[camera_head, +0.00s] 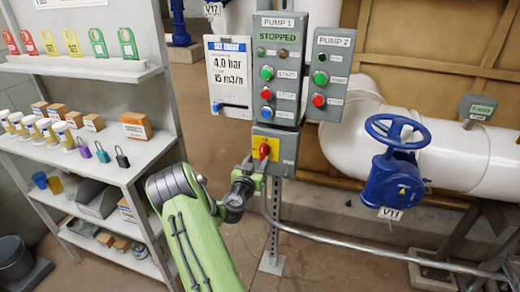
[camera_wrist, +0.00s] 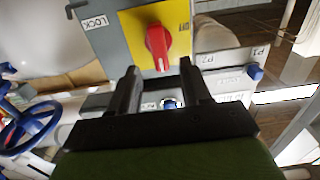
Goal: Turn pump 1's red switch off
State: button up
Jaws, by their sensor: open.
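The red switch (camera_head: 264,151) of pump 1 sits on a yellow plate (camera_head: 274,145) on a small grey box below the PUMP 1 panel (camera_head: 281,60). Its handle looks about upright in the head view. The red switch (camera_wrist: 158,48) also shows in the wrist view, beyond my fingertips, on its yellow plate (camera_wrist: 134,25). My gripper (camera_head: 250,163) is just left of the switch in the head view. I cannot tell any contact with the handle.
The panel display reads STOPPED. The PUMP 2 panel (camera_head: 329,75) hangs to the right, and a set-target board (camera_head: 228,75) to the left. A blue valve wheel (camera_head: 397,131) is on the right. Shelves (camera_head: 130,172) with padlocks and boxes stand left. A conduit (camera_head: 370,247) runs below.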

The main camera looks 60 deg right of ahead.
aim_at(262, 153)
jog(key=d, duration=0.4)
jog(key=shift+w+d+p, duration=0.35)
jog(key=shift+d+p, duration=0.05)
jog(key=shift+c, duration=0.5)
grip_shut()
